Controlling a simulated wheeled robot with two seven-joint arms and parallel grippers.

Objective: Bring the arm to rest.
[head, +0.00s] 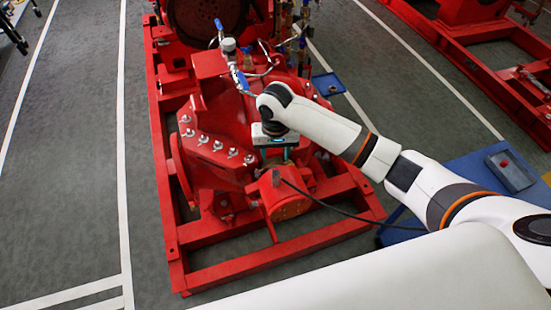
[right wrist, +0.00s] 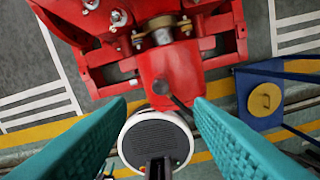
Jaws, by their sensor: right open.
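My right arm reaches in from the right in the head view. Its right gripper (head: 276,157) points down over the front of the red pump (head: 215,125), close above its round end housing (head: 287,196). In the right wrist view the two teal fingers of the right gripper (right wrist: 160,102) are spread wide, with nothing held between them. The red housing (right wrist: 172,72) lies beyond the fingertips there; I cannot tell whether they touch it. The arm and hand hide part of the pump behind them. My left gripper is not in view.
A red base frame (head: 175,235) surrounds the pump. A black cable (head: 350,215) runs from the housing to the right. A blue surface (head: 455,170) carries a grey box with a red button (head: 510,172). Another red frame (head: 475,65) stands at the upper right.

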